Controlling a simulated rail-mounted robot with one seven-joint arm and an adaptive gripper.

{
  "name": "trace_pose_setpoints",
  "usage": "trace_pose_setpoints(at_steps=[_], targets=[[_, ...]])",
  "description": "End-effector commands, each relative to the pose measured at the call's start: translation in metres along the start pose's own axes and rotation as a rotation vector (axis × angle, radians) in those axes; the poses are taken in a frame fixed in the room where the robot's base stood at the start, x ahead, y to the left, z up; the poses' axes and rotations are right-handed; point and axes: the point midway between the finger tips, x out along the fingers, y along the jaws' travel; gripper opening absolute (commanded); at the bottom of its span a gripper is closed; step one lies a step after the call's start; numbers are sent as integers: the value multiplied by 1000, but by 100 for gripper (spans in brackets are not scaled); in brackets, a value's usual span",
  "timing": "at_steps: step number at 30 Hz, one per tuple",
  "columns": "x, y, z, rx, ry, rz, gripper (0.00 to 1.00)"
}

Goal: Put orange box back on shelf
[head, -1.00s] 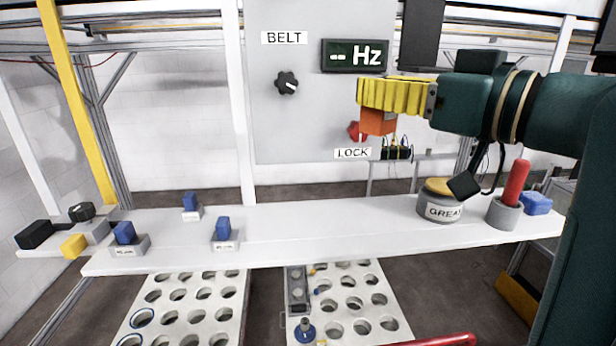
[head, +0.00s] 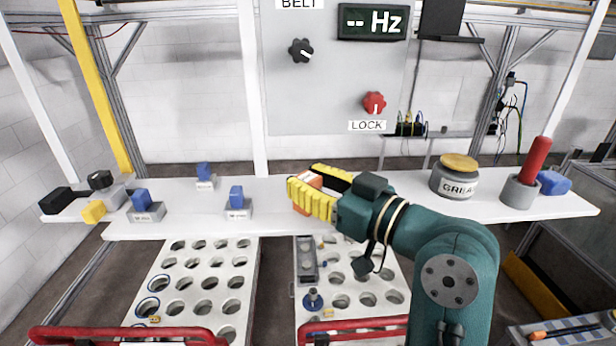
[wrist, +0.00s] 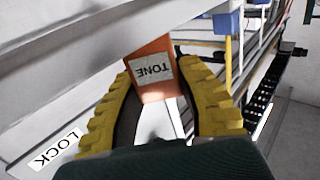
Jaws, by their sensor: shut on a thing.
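My gripper (head: 318,192) has yellow ribbed fingers and is shut on the orange box (head: 309,180). In the head view it is in front of the middle of the white shelf (head: 400,205), and the fingers hide most of the box. In the wrist view the orange box (wrist: 150,72) sits between the two yellow fingers (wrist: 153,100), tilted, with a white label reading TONE upside down. I cannot tell whether the box touches the shelf.
Blue blocks on grey holders (head: 238,205) stand on the shelf's left part. A grease tin (head: 455,178) and a red-handled tool in a grey cup (head: 525,180) stand at right. White perforated racks (head: 200,275) lie below. The shelf's middle is clear.

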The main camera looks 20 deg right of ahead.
Motion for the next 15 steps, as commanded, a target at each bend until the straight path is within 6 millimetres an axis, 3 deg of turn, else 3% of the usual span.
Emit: trace_pose_setpoints(at_steps=[9, 10, 12, 15], targets=[[0, 0, 2, -4, 4, 0, 0], [0, 0, 1, -4, 3, 0, 41], [0, 0, 1, -3, 3, 0, 55], [0, 0, 1, -3, 3, 0, 56]])
